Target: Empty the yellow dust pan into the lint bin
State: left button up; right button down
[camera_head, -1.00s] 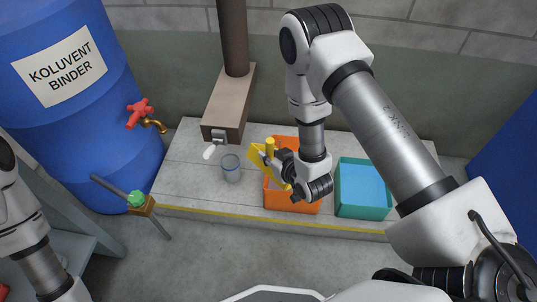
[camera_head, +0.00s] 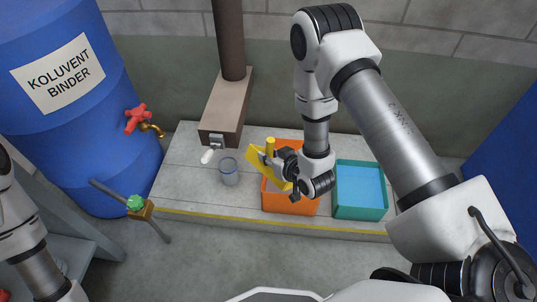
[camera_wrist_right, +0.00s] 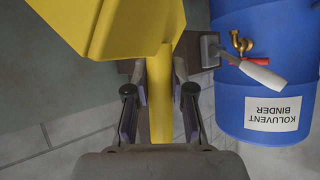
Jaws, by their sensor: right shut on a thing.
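The yellow dust pan (camera_head: 259,165) is steeply tilted above the left part of an orange bin (camera_head: 289,203) in the head view. My right gripper (camera_head: 279,160) is shut on the pan's yellow handle. In the right wrist view the handle (camera_wrist_right: 160,105) runs between the two fingers, and the pan's body (camera_wrist_right: 110,25) fills the upper left. The pan's contents cannot be seen. My arm and the pan hide part of the orange bin, and no label shows on it. My left gripper is out of view.
A teal bin (camera_head: 342,207) with a light blue inside stands right of the orange one. A blue binder barrel (camera_head: 75,130) with a red-handled tap stands at left.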

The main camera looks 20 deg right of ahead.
jog(key=shift+w+d+r+p, duration=0.15)
jog(key=shift+d+r+p, duration=0.25)
jog(key=shift+p, duration=0.2)
jog(key=shift+d+m, duration=0.1)
jog(key=shift+m, duration=0.2)
jog(key=shift+w+d+r+y+p, duration=0.2)
jog(key=shift+d+y+p, duration=0.1)
jog(key=shift+y+p, duration=0.2)
jog(key=shift+d+r, duration=0.1)
dwell(0.4)
jog(key=shift+w+d+r+m+g+p, duration=0.1)
jog(key=shift+d+r+m+g+p, duration=0.05)
jog(key=shift+d+m+g+p, duration=0.2)
dwell(0.4)
jog(key=shift+w+d+r+m+y+p, duration=0.15)
jog(key=shift+d+r+m+y+p, duration=0.1)
jog(key=shift+d+y+p, duration=0.15)
